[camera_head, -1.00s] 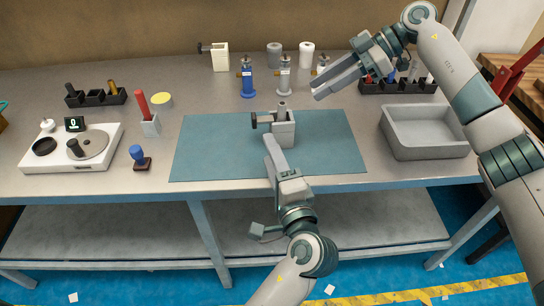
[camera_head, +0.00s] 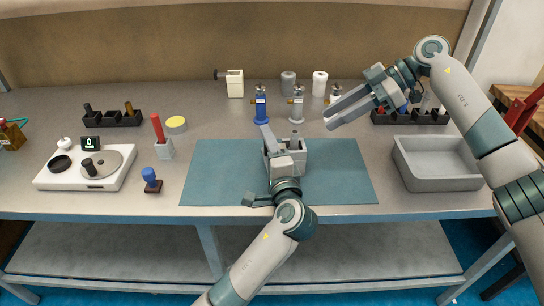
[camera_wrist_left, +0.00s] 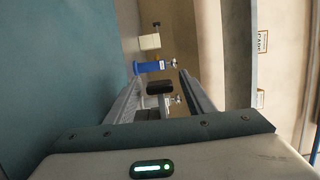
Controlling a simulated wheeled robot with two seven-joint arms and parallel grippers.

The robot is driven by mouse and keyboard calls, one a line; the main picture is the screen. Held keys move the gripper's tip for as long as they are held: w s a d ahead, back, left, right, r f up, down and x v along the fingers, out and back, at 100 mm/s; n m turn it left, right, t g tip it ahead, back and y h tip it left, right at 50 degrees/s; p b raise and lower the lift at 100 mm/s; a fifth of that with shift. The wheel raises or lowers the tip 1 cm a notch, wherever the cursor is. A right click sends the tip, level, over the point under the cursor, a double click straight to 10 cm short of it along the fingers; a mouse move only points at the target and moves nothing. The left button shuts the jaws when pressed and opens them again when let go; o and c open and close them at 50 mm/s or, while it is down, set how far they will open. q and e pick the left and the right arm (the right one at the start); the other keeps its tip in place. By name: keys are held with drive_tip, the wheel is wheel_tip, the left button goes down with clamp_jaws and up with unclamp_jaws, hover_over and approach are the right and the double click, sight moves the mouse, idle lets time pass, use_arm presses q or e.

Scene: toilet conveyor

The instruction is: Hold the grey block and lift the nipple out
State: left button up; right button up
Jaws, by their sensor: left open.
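The grey block (camera_head: 298,163) stands on the teal mat (camera_head: 222,178), with the grey nipple (camera_head: 295,138) upright in its top. My left gripper (camera_head: 270,140) reaches in from the front at the block's left side and hides part of it. In the left wrist view its fingers are open, with a black knob (camera_wrist_left: 159,87) between them; I cannot tell whether they touch it. The knob is hidden behind the gripper in the head view. My right gripper (camera_head: 328,117) is open and empty, above and right of the block.
A blue torch (camera_head: 260,108) and a grey torch (camera_head: 296,106) stand behind the mat. A cream block (camera_head: 235,84) is farther back. A grey tray (camera_head: 440,184) is at the right, a white scale (camera_head: 110,176) at the left.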

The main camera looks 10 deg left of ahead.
use_arm(q)
drive_tip(key=shift+x, duration=1.45)
drive_tip(key=shift+c, duration=0.5)
drive_tip(key=c, duration=1)
drive_tip(key=o, duration=0.4)
drive_tip(key=shift+c, duration=1.3)
